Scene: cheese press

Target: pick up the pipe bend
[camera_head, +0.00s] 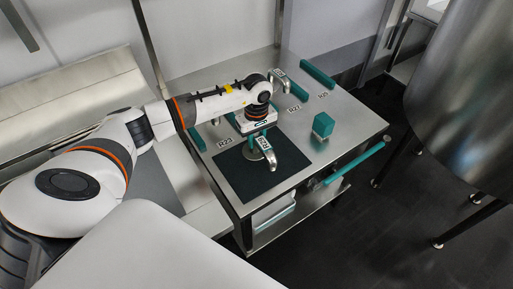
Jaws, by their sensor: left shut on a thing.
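A metal pipe bend (268,155) with a label on it is at the dark mat (240,178) on the steel table. My left gripper (262,136) comes in from the left and points down at the pipe bend. It is shut on the pipe bend. The gripper's fingers are small here and partly hidden, and I cannot tell whether the bend touches the mat. A second metal bend (279,78) stands further back on the table. My right gripper is not in view.
Teal bars (318,74) lie at the back of the table. A teal block (323,124) stands on the right, and a teal-handled bar (354,163) runs along the front right edge. A large steel vessel (470,90) stands on the right. Bare steel lies between block and mat.

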